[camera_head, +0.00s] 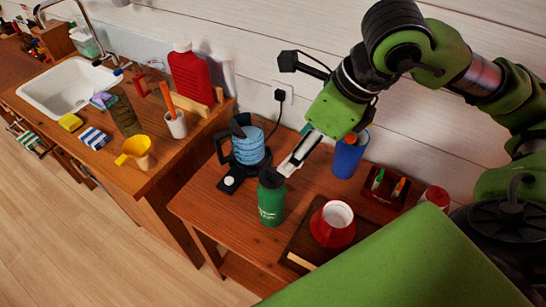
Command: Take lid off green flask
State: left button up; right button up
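The green flask (271,207) stands upright on the lower wooden table, left of the red mug. Its dark lid (271,178) is on top of it. My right gripper (288,167) reaches down from the upper right, with its pale fingertips at the right side of the lid. I cannot tell whether they touch the lid or how far apart they are. My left gripper is not in view.
A blue kettle (249,149) stands on its base behind and left of the flask. A red mug (333,226) sits on a dark board at the right. A blue cup (349,157) and a pen holder (383,188) stand behind. The table's front-left edge is clear.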

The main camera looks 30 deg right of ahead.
aim_at(273, 170)
jog(key=p+x, duration=0.1)
jog(key=x, duration=0.7)
jog(key=shift+w, duration=0.15)
jog(key=shift+w+f, duration=0.15)
jog(key=shift+f, duration=0.05)
jog(key=shift+w+a+f+p, duration=0.4)
jog(key=shift+w+f+p, duration=0.4)
jog(key=shift+p, duration=0.4)
jog(key=shift+x, duration=1.2)
jog(key=shift+w+f, duration=0.1)
jog(key=shift+f, duration=0.2)
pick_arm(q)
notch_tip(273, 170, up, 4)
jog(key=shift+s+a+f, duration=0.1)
pick_arm(e)
jog(key=shift+d, duration=0.1)
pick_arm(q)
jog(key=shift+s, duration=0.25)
pick_arm(e)
jog(key=c, duration=1.1)
